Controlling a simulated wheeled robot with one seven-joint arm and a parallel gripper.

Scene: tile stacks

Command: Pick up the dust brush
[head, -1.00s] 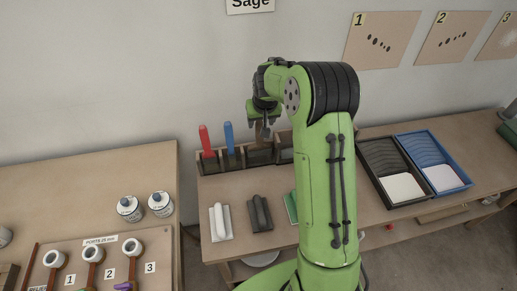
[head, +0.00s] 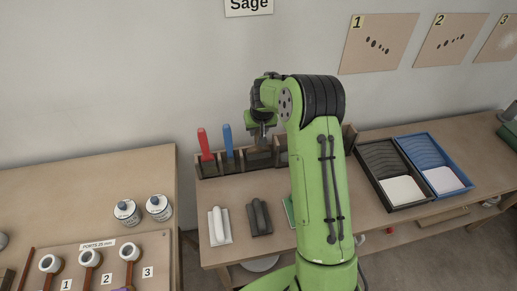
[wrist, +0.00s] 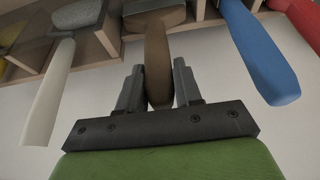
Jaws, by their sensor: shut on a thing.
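The dust brush (wrist: 157,58) has a brown handle that runs between my two gripper fingers in the wrist view. Its wider head sits at the wooden rack, at the top of that view. My gripper (wrist: 158,92) is shut on the handle. In the head view my gripper (head: 262,131) is above the rack (head: 208,171), right of the blue handle. My arm hides part of the rack there, and the brush is hard to make out.
A blue handle (wrist: 262,50) and a red handle (wrist: 303,18) stand close on one side, a white handle (wrist: 48,95) on the other. White (head: 219,226) and dark (head: 259,217) floats lie in front of the rack. Black (head: 372,168) and blue (head: 454,165) trays stand to the right.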

